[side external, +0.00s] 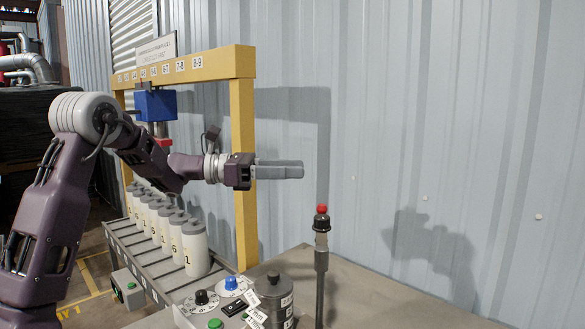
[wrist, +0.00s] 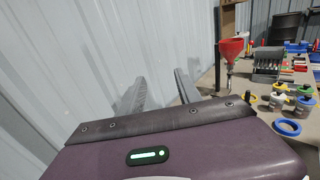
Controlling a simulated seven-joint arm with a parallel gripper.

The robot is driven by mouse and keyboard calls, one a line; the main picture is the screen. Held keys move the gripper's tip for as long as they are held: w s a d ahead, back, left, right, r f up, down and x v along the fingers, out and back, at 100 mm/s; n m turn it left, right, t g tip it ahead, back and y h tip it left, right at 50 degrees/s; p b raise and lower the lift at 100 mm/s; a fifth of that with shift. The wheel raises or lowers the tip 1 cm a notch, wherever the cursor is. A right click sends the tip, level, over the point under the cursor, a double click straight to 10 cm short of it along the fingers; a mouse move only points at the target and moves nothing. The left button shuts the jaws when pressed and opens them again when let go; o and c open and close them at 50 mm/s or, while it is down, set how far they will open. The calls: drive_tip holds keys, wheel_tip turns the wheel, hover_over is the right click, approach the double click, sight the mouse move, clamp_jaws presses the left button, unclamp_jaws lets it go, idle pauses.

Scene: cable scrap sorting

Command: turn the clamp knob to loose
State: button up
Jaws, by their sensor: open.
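A control panel at the bottom of the side view carries a black knob (side external: 201,297) and a blue-and-white dial (side external: 231,283). I cannot tell which of these, if either, is the clamp knob, and I cannot read their settings. My gripper (side external: 300,170) is held level, high above the panel and near the wall, with its fingers pointing right. In the wrist view my gripper (wrist: 158,90) shows two separated fingers with nothing between them. Neither panel knob shows in the wrist view.
A dark post with a red top (side external: 321,210) stands on the grey bench, below and right of my gripper. A yellow frame (side external: 243,150) and several white canisters (side external: 195,250) are at left. The wrist view shows a red funnel (wrist: 231,48) and a blue ring (wrist: 287,127).

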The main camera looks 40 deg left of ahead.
drive_tip(key=m+g+h, duration=0.1)
drive_tip(key=g, duration=0.1)
approach(320, 216)
drive_tip(key=x, duration=1)
drive_tip(key=shift+f, duration=0.15)
drive_tip(key=shift+c, duration=0.2)
